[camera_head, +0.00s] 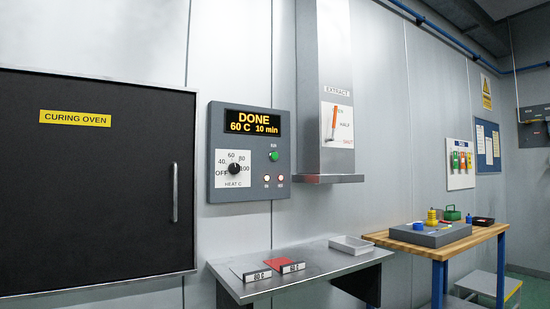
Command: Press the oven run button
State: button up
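The curing oven (90,190) fills the left side, with a black door under a yellow "CURING OVEN" label and a vertical handle at its right edge. The door looks shut. The grey oven control panel (219,160) is on the wall right of it. Its display (254,122) reads "DONE 60 C 10 min". The green run button (273,156) sits below the display at the right, under a small label. A heat dial (235,169) is left of the button. My gripper is not in view.
An extract duct (322,90) with an orange lever juts out to the right. A wooden workbench (465,238) stands farther right.

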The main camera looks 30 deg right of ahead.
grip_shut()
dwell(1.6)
